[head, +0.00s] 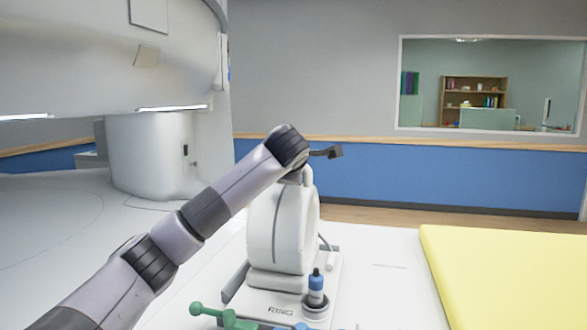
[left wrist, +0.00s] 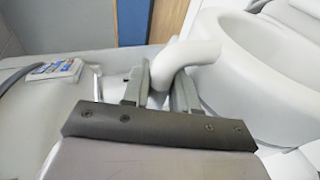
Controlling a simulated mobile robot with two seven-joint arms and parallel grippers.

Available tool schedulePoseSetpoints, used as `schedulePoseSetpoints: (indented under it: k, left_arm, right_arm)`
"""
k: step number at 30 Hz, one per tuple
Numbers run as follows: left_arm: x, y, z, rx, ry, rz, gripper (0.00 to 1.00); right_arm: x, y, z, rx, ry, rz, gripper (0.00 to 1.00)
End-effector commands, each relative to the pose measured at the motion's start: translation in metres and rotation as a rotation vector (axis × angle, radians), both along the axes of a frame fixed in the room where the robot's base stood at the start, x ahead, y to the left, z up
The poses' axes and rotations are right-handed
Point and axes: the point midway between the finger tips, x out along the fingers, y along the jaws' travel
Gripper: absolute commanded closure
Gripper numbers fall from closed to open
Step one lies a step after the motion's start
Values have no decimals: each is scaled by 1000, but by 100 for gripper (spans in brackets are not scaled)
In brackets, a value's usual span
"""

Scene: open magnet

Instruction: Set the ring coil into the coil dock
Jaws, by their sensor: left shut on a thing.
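The white ring coil (head: 283,225) stands upright at the middle of the head view, its hoop also large at the right of the left wrist view (left wrist: 262,48). My left gripper (left wrist: 162,76) is shut on the curved white handle (left wrist: 196,54) at the coil's top. In the head view my wrist partly hides this grip. The coil's foot is at the coil dock (head: 272,306), a pale plate marked RING. I cannot tell whether the foot rests fully on the plate or sits slightly above it. My right gripper is in neither view.
A blue-topped plug (head: 316,285) stands at the dock's front right. A green lever-like part (head: 212,314) lies at the bottom edge. A yellow pad (head: 510,275) lies at the right. The large white magnet (head: 80,55) overhangs the left. A small white-and-blue box (left wrist: 55,70) shows in the wrist view.

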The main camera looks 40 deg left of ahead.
Motion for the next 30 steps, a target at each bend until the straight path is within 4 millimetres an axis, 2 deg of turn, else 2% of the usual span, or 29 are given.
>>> schedulePoseSetpoints:
  k: [1, 12, 13, 15, 26, 30]
  left_arm:
    - [0, -1, -5, -6, 9, 0, 100]
    - [0, -1, -7, -7, 16, 1, 100]
    - [0, -1, -7, -6, 15, 1, 63]
    - [0, -1, -7, -6, 15, 1, 43]
    - [0, -2, -11, -8, 26, 2, 43]
    - [-12, -12, -3, -6, 21, -1, 43]
  right_arm:
    - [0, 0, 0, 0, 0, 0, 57]
    - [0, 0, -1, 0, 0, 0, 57]
    - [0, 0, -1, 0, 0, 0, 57]
    - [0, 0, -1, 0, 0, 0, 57]
    - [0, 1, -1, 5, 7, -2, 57]
    - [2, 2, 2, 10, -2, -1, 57]
